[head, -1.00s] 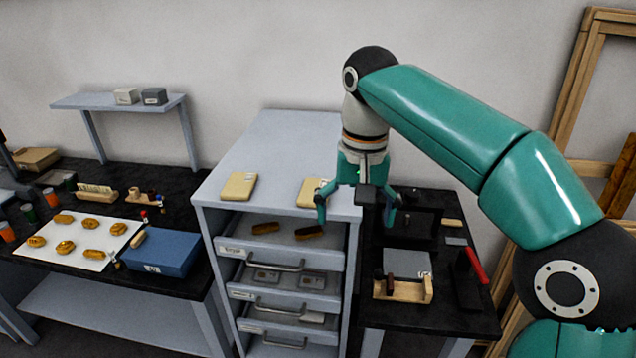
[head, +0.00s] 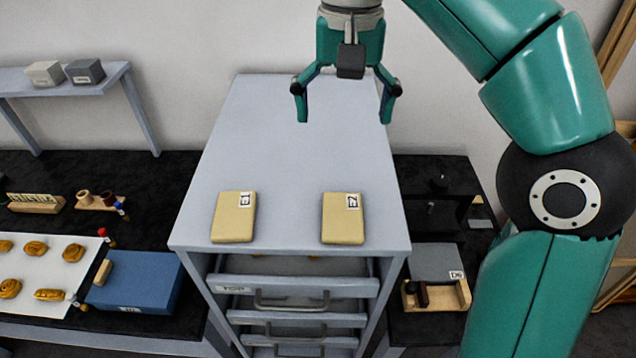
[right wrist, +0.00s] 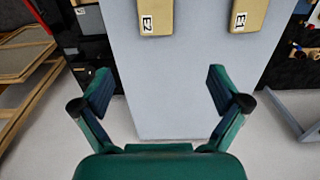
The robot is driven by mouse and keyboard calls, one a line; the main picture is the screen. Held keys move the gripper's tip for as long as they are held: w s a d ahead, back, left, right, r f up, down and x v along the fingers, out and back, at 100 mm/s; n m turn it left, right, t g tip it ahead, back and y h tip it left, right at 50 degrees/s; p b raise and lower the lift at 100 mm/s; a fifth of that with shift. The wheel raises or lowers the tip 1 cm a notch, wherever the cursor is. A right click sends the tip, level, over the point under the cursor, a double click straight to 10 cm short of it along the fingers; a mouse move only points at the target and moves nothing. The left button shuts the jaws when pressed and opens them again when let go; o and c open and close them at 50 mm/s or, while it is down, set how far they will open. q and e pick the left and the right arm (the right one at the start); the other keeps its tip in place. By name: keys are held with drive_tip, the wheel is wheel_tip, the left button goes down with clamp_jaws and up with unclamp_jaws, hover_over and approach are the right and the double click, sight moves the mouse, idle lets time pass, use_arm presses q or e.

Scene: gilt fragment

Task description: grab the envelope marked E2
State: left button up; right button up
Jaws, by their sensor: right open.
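The envelope marked E2 (head: 343,222) is a tan, padded-looking packet with a white label, lying flat near the front right of the grey cabinet top (head: 290,140). It also shows at the top edge of the right wrist view (right wrist: 157,14), partly cut off. A similar envelope marked E1 (head: 233,220) lies to its left. My right gripper (head: 345,116) is open and empty. In the head view it appears above the back part of the cabinet top, behind E2 and apart from it. My left gripper is not in view.
The cabinet front has several drawers, including one labelled TOP (head: 290,285). A dark bench at the left holds a blue box (head: 135,285) and a white board (head: 35,290) with several golden pieces. A dark table at the right holds a wooden holder (head: 450,298). The cabinet top behind the envelopes is clear.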

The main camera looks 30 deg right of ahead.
drive_tip(key=b, duration=0.8)
hover_over(343, 206)
wheel_tip(343, 206, down, 10)
drive_tip(key=shift+w+d+f, duration=0.1)
drive_tip(key=shift+w, duration=0.05)
drive_tip(key=shift+w+f, duration=0.3)
drive_tip(key=shift+f, duration=0.45)
drive_tip(key=f, duration=0.4)
drive_tip(key=shift+s+b, duration=0.4)
drive_tip(key=shift+f, duration=0.4)
